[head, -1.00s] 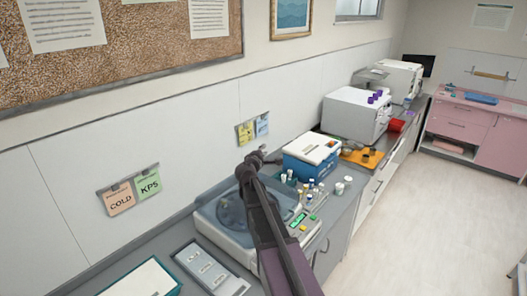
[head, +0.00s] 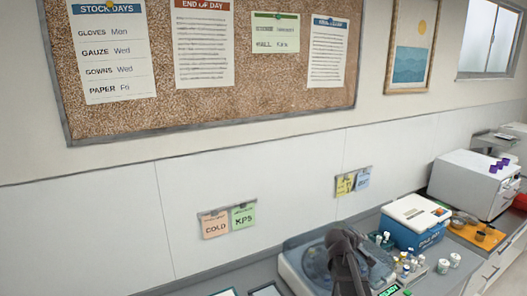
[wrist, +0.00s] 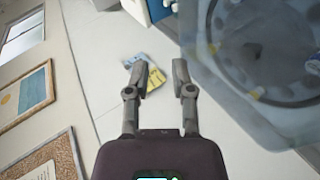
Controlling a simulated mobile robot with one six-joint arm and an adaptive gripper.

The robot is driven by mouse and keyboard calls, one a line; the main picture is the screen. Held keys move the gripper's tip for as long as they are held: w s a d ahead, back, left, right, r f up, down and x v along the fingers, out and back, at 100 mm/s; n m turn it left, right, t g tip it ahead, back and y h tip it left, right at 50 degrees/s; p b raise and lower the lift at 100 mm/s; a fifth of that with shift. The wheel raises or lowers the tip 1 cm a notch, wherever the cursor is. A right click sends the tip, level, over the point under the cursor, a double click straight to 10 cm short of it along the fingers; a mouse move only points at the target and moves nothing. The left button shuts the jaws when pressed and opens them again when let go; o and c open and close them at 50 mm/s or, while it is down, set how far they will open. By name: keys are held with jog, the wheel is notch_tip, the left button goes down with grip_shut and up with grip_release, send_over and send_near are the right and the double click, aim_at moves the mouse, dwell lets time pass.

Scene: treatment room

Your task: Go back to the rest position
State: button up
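My gripper (wrist: 160,77) shows in the wrist view with its two fingers apart and nothing between them. In the head view my arm rises from the bottom edge in front of the centrifuge-like machine (head: 293,268), and its end hides part of that machine. The machine's round, see-through lid (wrist: 255,45) fills the upper right of the wrist view. The gripper looks apart from it, though the distance is hard to tell.
A blue and white box (head: 418,222), small bottles and white jars (head: 455,260) stand right of my arm. An orange tray (head: 475,236) and a white device (head: 470,183) are farther along the counter. A corkboard (head: 265,95) hangs on the wall.

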jog(key=s+a+f+m+g+y, duration=0.3)
jog(key=s+a+f+y, duration=0.2)
jog(key=s+a, duration=0.45)
jog(key=s+a+f+m+g+y, duration=0.2)
jog(key=s+a+f+g+y, duration=0.25)
jog(key=s+a, duration=0.5)
jog(key=s+d+f+b, duration=0.1)
jog(key=s+f+b, duration=0.2)
jog(key=f+b, duration=0.8)
jog(key=shift+s+d, duration=0.3)
jog(key=shift+s, duration=0.1)
dwell(0.9)
